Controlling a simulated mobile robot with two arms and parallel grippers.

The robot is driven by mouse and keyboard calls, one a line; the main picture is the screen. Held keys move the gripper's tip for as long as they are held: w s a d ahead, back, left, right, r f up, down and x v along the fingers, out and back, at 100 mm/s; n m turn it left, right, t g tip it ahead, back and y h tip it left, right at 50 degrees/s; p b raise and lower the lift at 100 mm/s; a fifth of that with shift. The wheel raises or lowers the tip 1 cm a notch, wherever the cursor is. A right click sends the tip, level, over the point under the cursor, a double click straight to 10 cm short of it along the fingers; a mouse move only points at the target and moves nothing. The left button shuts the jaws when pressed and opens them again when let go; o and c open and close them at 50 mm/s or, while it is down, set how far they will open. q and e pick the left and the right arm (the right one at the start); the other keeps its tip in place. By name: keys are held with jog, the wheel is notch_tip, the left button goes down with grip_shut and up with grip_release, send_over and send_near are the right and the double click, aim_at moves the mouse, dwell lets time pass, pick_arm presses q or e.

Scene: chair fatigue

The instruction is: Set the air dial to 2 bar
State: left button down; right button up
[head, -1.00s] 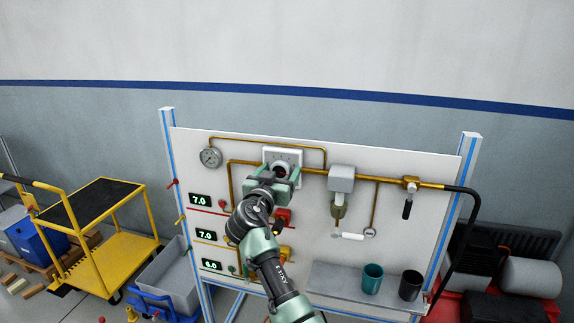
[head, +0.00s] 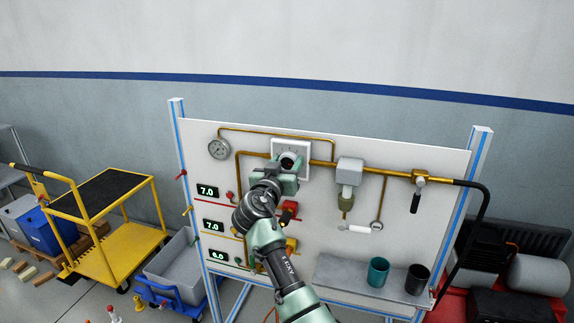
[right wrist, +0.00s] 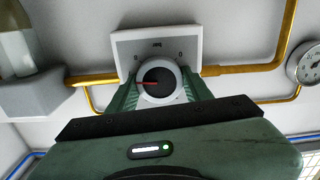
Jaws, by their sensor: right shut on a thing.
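The air dial is a round knob with a dark face and a red pointer on a white square plate. In the head view the plate (head: 303,147) shows on the panel, and my right gripper (head: 289,165) covers much of the knob. In the right wrist view the knob (right wrist: 160,84) sits between the two green fingers of my right gripper (right wrist: 160,92), which is shut on it. The red pointer points left in that view. Other scale marks are hidden or too small. My left gripper is not in view.
A round gauge (head: 218,149) and brass pipes are on the white panel (head: 420,235). Readouts (head: 208,191) at left show 7.0, 7.0 and 6.0. A grey shelf (head: 340,280) holds a teal cup (head: 377,271) and a black cup (head: 416,278). A yellow cart (head: 120,250) stands at left.

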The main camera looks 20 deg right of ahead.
jog(key=n+b, duration=0.1)
jog(key=n, duration=0.5)
jog(key=shift+r+n, duration=0.1)
jog(key=shift+n, duration=0.3)
jog(key=n+p, duration=0.1)
jog(key=n, duration=0.2)
jog(key=shift+w+n, duration=0.1)
jog(key=shift+n, duration=0.3)
jog(key=n+p, duration=0.2)
jog(key=n, duration=0.2)
jog(key=n+p, duration=0.3)
jog(key=n, duration=0.2)
jog(key=shift+r, duration=0.1)
jog(key=n+p, duration=0.3)
jog(key=n, duration=0.1)
jog(key=shift+n, duration=0.3)
jog(key=n+p, duration=0.4)
jog(key=n, duration=0.1)
jog(key=shift+f+n+p, duration=0.2)
jog(key=shift+n+p, duration=0.85)
jog(key=shift+n, duration=0.55)
